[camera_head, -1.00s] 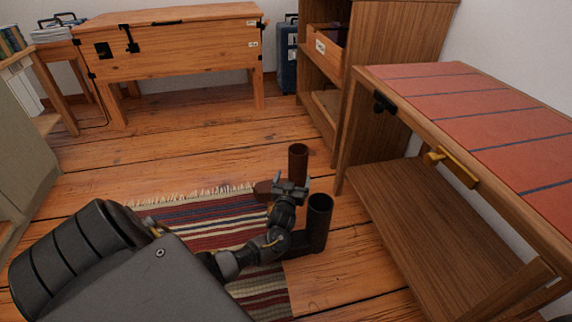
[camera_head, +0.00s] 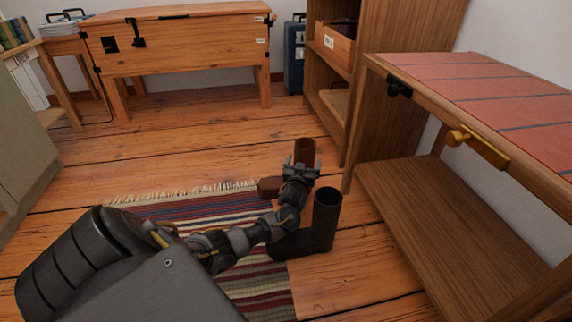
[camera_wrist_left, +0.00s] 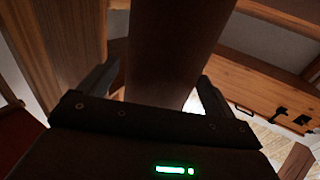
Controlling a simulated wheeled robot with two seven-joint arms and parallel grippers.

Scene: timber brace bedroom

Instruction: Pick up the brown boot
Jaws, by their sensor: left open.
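The brown boot stands upright on the floor by the rug's far right corner. Its shaft (camera_head: 305,149) rises just behind my left gripper (camera_head: 302,163), and its toe (camera_head: 268,186) points left. The gripper and wrist hide the boot's middle. In the left wrist view the brown shaft (camera_wrist_left: 175,50) stands between the two spread fingers of my left gripper (camera_wrist_left: 158,88). The gripper is open around the shaft, and I cannot tell whether a finger touches it. My right gripper is not in view.
A dark boot (camera_head: 326,212) stands close to the right of my left wrist. A striped rug (camera_head: 190,212) lies under my arm. A red-topped wooden bench (camera_head: 410,180) and a shelf unit (camera_head: 400,120) stand to the right. The floor toward the wooden chest (camera_head: 185,50) is clear.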

